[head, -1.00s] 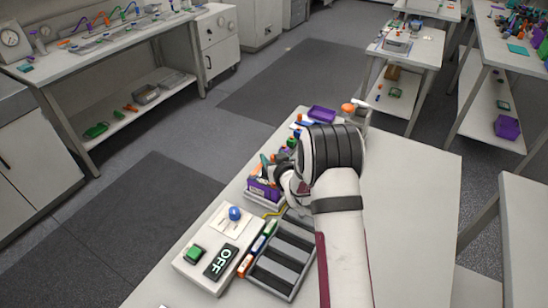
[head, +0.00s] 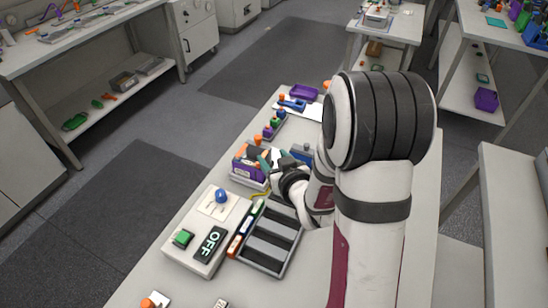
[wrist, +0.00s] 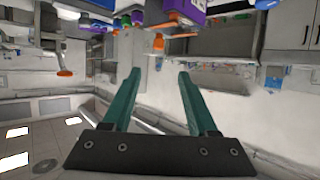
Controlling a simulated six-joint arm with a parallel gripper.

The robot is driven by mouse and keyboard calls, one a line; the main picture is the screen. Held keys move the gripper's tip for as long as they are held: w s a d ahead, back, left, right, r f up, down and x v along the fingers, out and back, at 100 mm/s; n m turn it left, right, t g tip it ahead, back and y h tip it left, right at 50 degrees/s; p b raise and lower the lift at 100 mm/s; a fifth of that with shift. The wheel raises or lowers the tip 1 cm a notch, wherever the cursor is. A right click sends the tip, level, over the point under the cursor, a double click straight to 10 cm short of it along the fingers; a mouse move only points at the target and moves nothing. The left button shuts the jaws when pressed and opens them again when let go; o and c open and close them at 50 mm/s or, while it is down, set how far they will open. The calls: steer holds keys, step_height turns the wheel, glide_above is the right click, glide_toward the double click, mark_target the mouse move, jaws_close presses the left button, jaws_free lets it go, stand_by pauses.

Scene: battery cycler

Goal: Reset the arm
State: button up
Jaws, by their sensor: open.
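My gripper (wrist: 160,85) is open and empty, with two green fingers apart in the wrist view. In the head view my gripper (head: 268,158) is small and partly hidden by my own arm, just right of a purple box with orange tops (head: 249,168). I cannot tell whether it touches the box. The wrist view looks out across the room with the scene upside down, and nothing lies between the fingers.
A control box (head: 208,229) with a blue knob, a green button and an OFF display stands at front left. A grey slotted tray (head: 271,238) is beside it. A purple tray (head: 304,92) lies at the far end. The bench right of my arm looks clear.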

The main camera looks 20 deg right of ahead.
steer(key=s+a+r+m+g, duration=0.2)
steer(key=s+a+g, duration=0.1)
steer(key=s, duration=0.7)
steer(key=s+a+r+m+g+y, duration=0.1)
steer(key=s+a+g, duration=0.3)
steer(key=s, duration=0.7)
steer(key=s+a+r+m+g, duration=0.2)
steer(key=s+g, duration=0.4)
steer(key=s, duration=0.4)
steer(key=shift+s+a+r+m+g+y, duration=0.35)
steer(key=shift+a+r+y, duration=0.1)
steer(key=shift+a, duration=0.5)
